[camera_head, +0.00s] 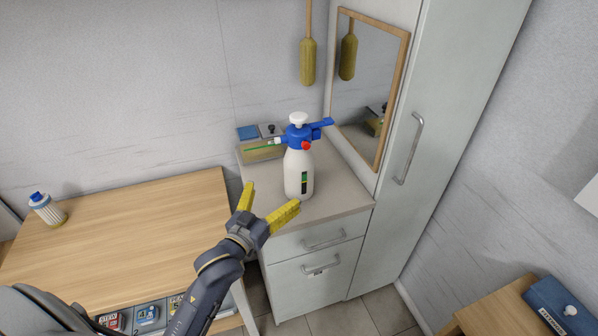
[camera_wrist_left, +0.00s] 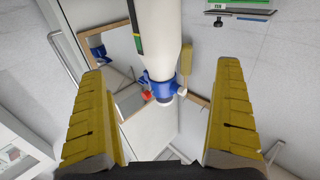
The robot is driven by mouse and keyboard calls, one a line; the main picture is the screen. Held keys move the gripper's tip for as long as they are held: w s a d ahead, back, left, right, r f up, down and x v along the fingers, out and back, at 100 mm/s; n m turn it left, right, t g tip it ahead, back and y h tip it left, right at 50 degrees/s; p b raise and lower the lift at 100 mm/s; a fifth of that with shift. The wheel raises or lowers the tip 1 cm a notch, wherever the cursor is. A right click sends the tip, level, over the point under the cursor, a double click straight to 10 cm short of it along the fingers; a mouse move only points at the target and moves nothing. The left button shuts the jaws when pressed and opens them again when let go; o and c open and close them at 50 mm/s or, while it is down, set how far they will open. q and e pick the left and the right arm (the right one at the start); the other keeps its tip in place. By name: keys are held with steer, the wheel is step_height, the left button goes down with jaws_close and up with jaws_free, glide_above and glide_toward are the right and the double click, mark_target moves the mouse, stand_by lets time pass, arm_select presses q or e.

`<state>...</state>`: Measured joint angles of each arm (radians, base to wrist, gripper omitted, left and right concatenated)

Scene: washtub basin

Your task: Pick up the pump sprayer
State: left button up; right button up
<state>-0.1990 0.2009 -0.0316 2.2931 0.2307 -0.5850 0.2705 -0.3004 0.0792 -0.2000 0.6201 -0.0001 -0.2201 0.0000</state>
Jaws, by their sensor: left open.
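The pump sprayer (camera_head: 299,172) stands upright on the grey-topped cabinet in the head view. It has a white bottle, a blue head with a blue handle, a white knob and a red part. My left gripper (camera_head: 269,198) is open, with yellow fingers, just in front of and a little left of the bottle. In the left wrist view the sprayer (camera_wrist_left: 158,45) appears upside down between and beyond the open fingers of the left gripper (camera_wrist_left: 163,115). Nothing is between the fingers' pads. My right gripper is in neither view.
A box-like item (camera_head: 262,150) with a blue part sits behind the sprayer on the cabinet top (camera_head: 335,200). A framed mirror (camera_head: 372,85) and tall cabinet (camera_head: 440,130) stand to the right.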

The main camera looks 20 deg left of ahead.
mark_target(291, 174)
arm_select(q)
steer(key=w, duration=0.6)
steer(key=w+d, duration=0.1)
steer(key=w, duration=0.2)
steer(key=shift+w, duration=0.3)
steer(key=shift+w+d, duration=0.2)
steer(key=shift+w, duration=0.65)
steer(key=shift+w+d, duration=0.15)
steer(key=shift+w, duration=0.7)
steer(key=shift+w+d, duration=0.2)
steer(key=shift+w, duration=0.65)
steer(key=c, duration=1)
